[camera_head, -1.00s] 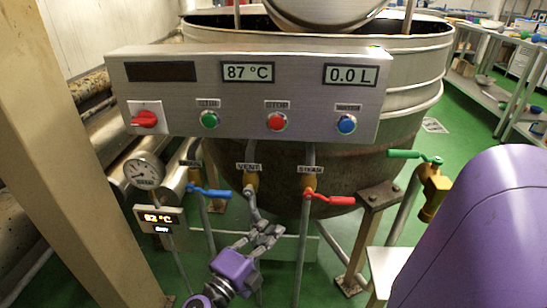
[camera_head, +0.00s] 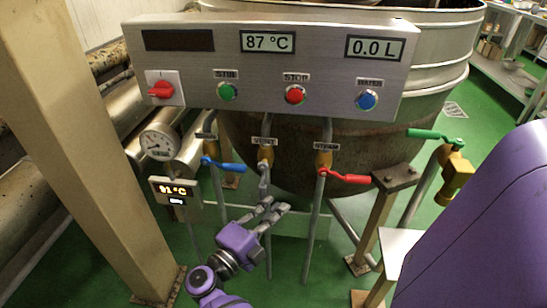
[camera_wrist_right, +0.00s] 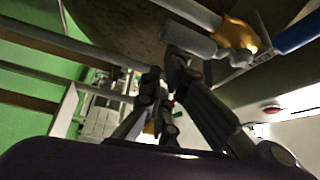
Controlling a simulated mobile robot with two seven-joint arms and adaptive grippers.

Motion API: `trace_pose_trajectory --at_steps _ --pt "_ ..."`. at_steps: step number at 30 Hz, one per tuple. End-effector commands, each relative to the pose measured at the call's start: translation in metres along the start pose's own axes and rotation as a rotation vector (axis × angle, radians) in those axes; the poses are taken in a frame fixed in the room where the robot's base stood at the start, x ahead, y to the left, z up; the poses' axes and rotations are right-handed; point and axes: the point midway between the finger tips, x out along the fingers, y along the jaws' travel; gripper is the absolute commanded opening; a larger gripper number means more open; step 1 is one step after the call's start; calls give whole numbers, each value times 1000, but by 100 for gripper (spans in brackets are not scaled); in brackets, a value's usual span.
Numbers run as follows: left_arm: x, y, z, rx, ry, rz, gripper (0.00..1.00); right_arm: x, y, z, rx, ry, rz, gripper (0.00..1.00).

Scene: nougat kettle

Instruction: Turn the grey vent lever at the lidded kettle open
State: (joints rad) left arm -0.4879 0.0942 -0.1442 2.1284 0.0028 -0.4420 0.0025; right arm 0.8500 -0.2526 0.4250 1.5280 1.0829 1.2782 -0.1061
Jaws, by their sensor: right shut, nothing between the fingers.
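The grey vent lever (camera_head: 264,183) hangs down from its brass valve (camera_head: 265,157) under the vent label, below the control panel. In the right wrist view its grey grip (camera_wrist_right: 188,39) lies just past my fingertips. My right gripper (camera_head: 276,206) is shut with nothing held, just below the lever's lower end. It also shows in the right wrist view (camera_wrist_right: 170,68); whether the fingers touch the lever I cannot tell. The kettle (camera_head: 350,150) stands behind the panel. My left gripper is not in view.
A blue lever (camera_head: 224,166) is close on the left of the vent lever and a red lever (camera_head: 345,178) on the right. A green lever (camera_head: 436,135) is farther right. The control panel (camera_head: 330,75) overhangs above. A beige post (camera_head: 80,150) stands left.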

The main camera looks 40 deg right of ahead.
Motion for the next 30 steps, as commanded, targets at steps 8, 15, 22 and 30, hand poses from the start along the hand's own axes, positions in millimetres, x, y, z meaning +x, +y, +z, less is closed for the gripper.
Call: trace_pose_trajectory --at_steps 8,15,22,30 --pt "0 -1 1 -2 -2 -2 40 -23 1 1 -1 -4 3 0" --pt "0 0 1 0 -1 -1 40 -62 1 0 -1 -2 2 0" --pt "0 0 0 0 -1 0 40 -75 0 0 0 0 0 0" --pt "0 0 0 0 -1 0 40 -75 0 0 0 1 0 0"
